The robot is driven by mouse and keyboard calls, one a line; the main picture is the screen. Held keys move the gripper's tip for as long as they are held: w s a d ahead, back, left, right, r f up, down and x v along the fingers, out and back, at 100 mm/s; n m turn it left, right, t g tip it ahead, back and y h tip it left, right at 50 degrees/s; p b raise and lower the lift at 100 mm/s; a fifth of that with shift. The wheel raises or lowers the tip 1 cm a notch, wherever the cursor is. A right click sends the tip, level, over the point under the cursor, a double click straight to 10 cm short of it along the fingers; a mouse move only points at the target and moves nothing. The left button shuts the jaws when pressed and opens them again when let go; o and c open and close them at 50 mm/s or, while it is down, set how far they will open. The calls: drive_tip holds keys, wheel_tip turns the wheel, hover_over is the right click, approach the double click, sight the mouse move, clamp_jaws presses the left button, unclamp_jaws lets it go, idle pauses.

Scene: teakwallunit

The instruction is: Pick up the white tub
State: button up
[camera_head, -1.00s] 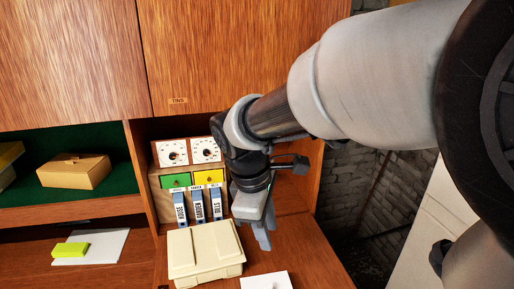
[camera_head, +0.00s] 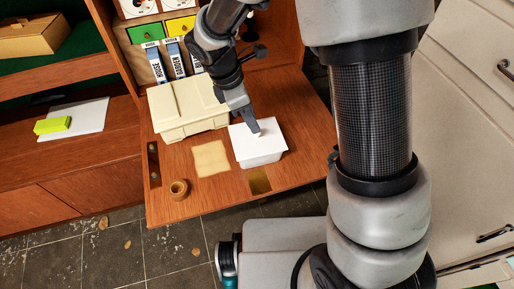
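The white tub (camera_head: 258,147) stands on the fold-down wooden shelf, right of the cream lidded box. The gap between the fingers is not visible from this side.
The cream box (camera_head: 186,106) stands close on the left of my gripper. A tan square (camera_head: 210,159) and a small brown ring-shaped pot (camera_head: 179,189) lie on the wooden shelf (camera_head: 210,193). Binders (camera_head: 174,60) stand behind. The shelf's front edge drops to a tiled floor.

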sight(257, 146)
drive_tip(key=shift+w+a+b+x, duration=0.15)
drive_tip(key=shift+b+x, duration=0.3)
drive_tip(key=shift+x, duration=1.1)
drive_tip(key=shift+w+a+b+x, duration=0.15)
drive_tip(key=shift+b+x, duration=0.3)
drive_tip(key=shift+x, duration=1.05)
drive_tip(key=shift+c, duration=0.5)
clamp_jaws()
